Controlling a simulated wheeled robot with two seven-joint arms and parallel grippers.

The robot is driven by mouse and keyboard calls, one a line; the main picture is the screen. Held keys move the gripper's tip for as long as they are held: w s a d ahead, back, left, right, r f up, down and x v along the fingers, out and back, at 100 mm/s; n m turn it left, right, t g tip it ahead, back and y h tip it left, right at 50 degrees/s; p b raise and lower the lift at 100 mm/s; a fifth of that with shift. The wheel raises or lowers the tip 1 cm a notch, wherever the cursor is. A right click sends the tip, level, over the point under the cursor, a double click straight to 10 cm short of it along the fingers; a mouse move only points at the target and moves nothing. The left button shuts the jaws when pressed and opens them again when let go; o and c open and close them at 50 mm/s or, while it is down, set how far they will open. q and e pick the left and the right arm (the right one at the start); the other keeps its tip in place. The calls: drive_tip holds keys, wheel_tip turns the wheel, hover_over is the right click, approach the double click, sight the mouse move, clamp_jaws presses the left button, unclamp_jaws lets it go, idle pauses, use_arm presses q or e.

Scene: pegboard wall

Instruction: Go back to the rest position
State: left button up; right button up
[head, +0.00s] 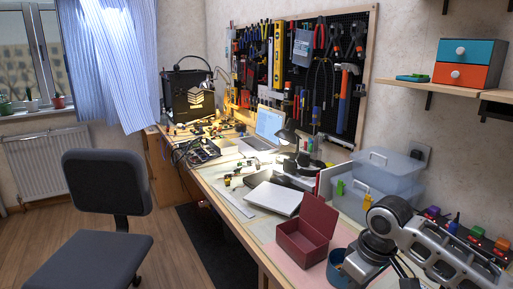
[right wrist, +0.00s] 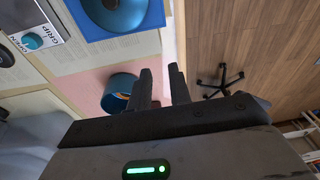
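My right gripper (right wrist: 159,75) shows in the right wrist view with its two black fingers apart and nothing between them. The right gripper cannot be made out in the head view. My left gripper is in neither view.
In the head view, a grey jointed arm (head: 418,235) spans the lower right, partly covering the blue cup (head: 337,268). An open dark-red box (head: 305,236) stands beside it. An office chair (head: 100,185) stands before the desk, with floor around it.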

drive_tip(key=s+a+f+t+y, duration=0.4)
drive_tip(key=s+a+f, duration=0.3)
drive_tip(key=a+f, duration=0.45)
drive_tip(key=s+d+f+m+t+h, duration=0.2)
drive_tip(key=s+d+m+t, duration=0.2)
drive_tip(key=s, duration=0.8)
drive_tip(key=shift+s+d+f+t, duration=0.25)
drive_tip(key=shift+d+f+t, duration=0.15)
drive_tip(key=shift+d+t, duration=0.3)
